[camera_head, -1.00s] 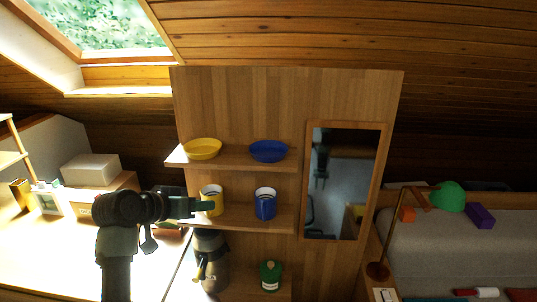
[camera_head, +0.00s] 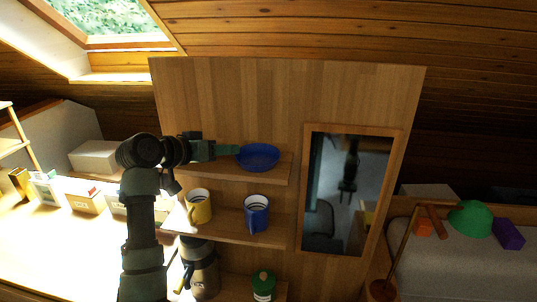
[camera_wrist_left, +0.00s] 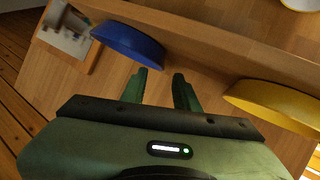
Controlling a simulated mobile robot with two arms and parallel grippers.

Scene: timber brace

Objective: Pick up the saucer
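A blue saucer, deep like a dish, (camera_head: 258,158) rests on the upper shelf. It also shows in the left wrist view (camera_wrist_left: 128,44), left of my fingers. A yellow saucer (camera_wrist_left: 278,106) shows right of my fingers in the left wrist view; my left arm hides it in the head view. My left gripper (camera_head: 236,150) is at the upper shelf, its tips overlapping the blue saucer's left edge in the head view. In the left wrist view its fingers (camera_wrist_left: 164,80) are apart and empty, between the two saucers. My right gripper is not in view.
A yellow mug (camera_head: 198,206) and a blue mug (camera_head: 256,214) stand on the lower shelf (camera_head: 228,232). Below are a dark flask (camera_head: 203,270) and a green-lidded jar (camera_head: 263,285). A framed mirror (camera_head: 347,190) hangs to the right.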

